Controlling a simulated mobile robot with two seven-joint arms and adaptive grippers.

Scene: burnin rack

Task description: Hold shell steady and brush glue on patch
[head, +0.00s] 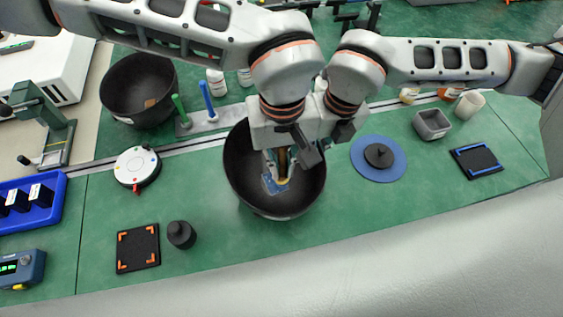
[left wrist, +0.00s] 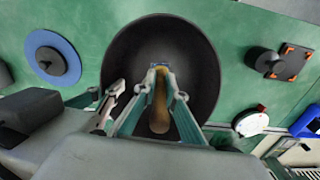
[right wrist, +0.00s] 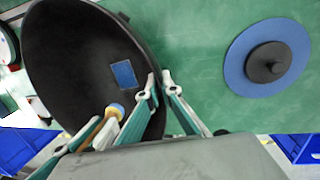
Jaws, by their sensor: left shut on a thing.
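The black shell (head: 238,165) is a round bowl on the green bench. A blue patch (head: 270,184) lies on its inner wall and also shows in the right wrist view (right wrist: 124,74). My left gripper (head: 281,160) is inside the shell, shut on a brush with a tan handle (left wrist: 160,112). The brush end is close to the patch in the head view; I cannot tell if they touch. My right gripper (right wrist: 159,82) has its fingers on either side of the shell's rim and looks shut on it. In the head view its fingertips are mostly hidden.
A second black bowl (head: 125,100) stands at the back left. A blue disc (head: 366,168) with a black knob, a grey bin (head: 432,124) and a black pad (head: 477,160) are on the right. A white round device (head: 137,167) and an orange-cornered pad (head: 138,248) are on the left.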

